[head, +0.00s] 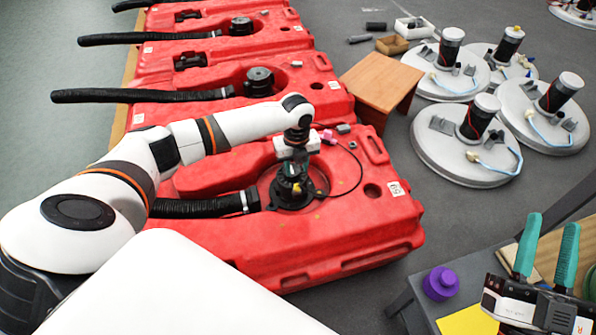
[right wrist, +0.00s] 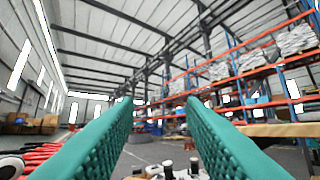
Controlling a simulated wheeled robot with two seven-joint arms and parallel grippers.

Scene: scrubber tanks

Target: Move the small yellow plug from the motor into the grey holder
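The black motor (head: 292,190) stands on the nearest red tank (head: 350,232), in a round recess. My left gripper (head: 295,170) points down directly over the motor. Its fingers blend with the dark motor top, so I cannot tell whether they are open or shut. A tiny yellow spot (head: 297,187) at the motor top, by the fingers, may be the yellow plug; it is mostly hidden. A small grey block (head: 343,129) on the tank's back edge may be the grey holder. My right gripper (head: 551,220) is open and empty, with teal fingers apart; they also show in the right wrist view (right wrist: 158,105).
A black cable loops right of the motor, beside a pink connector (head: 327,136). A black hose (head: 200,207) lies to the left. A wooden stool (head: 380,82) stands behind. Several white discs with motors lie at right. A purple knob (head: 440,283) sits on the front table.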

